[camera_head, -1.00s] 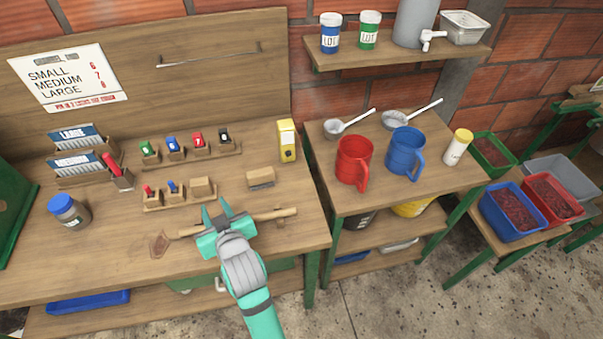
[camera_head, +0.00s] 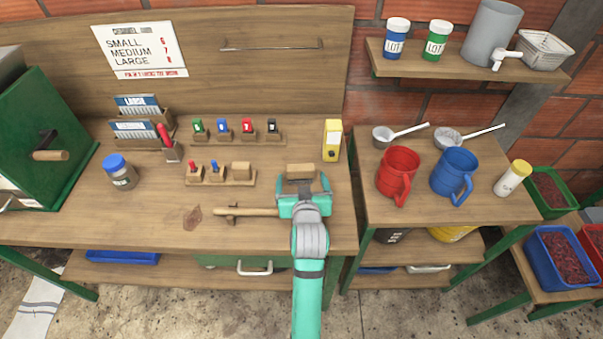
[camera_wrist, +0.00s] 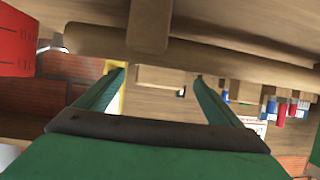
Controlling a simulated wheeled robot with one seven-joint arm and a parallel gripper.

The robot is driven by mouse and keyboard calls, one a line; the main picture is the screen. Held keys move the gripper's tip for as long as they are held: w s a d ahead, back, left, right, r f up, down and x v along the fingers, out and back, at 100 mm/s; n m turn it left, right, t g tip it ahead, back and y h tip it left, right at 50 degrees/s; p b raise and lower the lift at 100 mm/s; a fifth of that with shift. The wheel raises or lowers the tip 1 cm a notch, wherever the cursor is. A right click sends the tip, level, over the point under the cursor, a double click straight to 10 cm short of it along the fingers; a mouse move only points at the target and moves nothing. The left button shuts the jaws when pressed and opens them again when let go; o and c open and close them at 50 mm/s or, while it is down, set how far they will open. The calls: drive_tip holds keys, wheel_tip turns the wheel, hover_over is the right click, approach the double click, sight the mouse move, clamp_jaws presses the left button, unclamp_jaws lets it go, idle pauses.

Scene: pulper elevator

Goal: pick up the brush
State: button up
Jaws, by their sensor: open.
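The brush looks to be the small wooden block (camera_head: 300,171) near the front right of the workbench; its bristles cannot be made out. My gripper (camera_head: 303,186) is open and empty just in front of it, a finger towards each side. In the wrist view, which looks upside down, a wooden block (camera_wrist: 163,78) shows beyond and between my open fingertips (camera_wrist: 158,77). I cannot tell whether the fingers touch it.
A wooden-handled tool (camera_head: 247,211) lies under and left of my gripper, close to the wrist camera. A yellow box (camera_head: 332,141) stands right of the block. A red mug (camera_head: 397,172) stands on the side table.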

sight(300, 175)
drive_tip(key=shift+x, duration=2.7)
drive_tip(key=shift+a, duration=0.1)
drive_tip(key=c, duration=1.2)
